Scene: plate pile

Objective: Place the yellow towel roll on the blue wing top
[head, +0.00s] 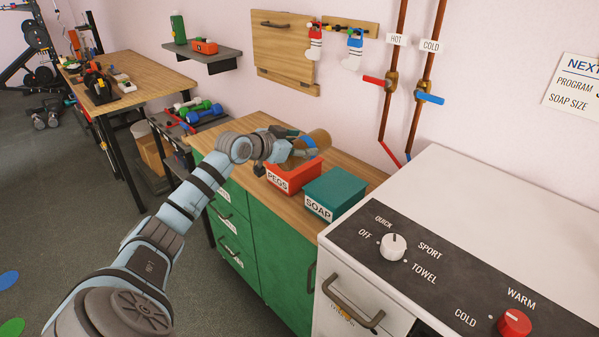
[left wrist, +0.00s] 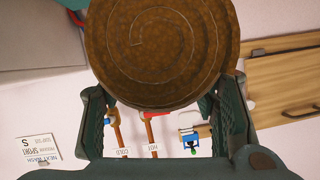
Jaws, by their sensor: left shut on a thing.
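My left gripper (head: 290,147) is shut on a brown towel roll (head: 318,141) above the wooden counter, near the red PEGS box. The roll looks tan-brown rather than yellow. A blue patch shows beside it, and I cannot tell what it belongs to. In the left wrist view, the roll's spiral end (left wrist: 163,50) fills the upper middle, between the fingers of my left gripper (left wrist: 165,100). I cannot pick out a blue wing top in either view. My right gripper is not in view.
The red PEGS box (head: 293,178) and the teal SOAP box (head: 336,193) stand on the wooden counter (head: 275,204). A white washing machine (head: 470,212) stands to the right. Hot and cold pipes (head: 393,65) run up the wall. A grey shelf (head: 205,57) hangs at the back.

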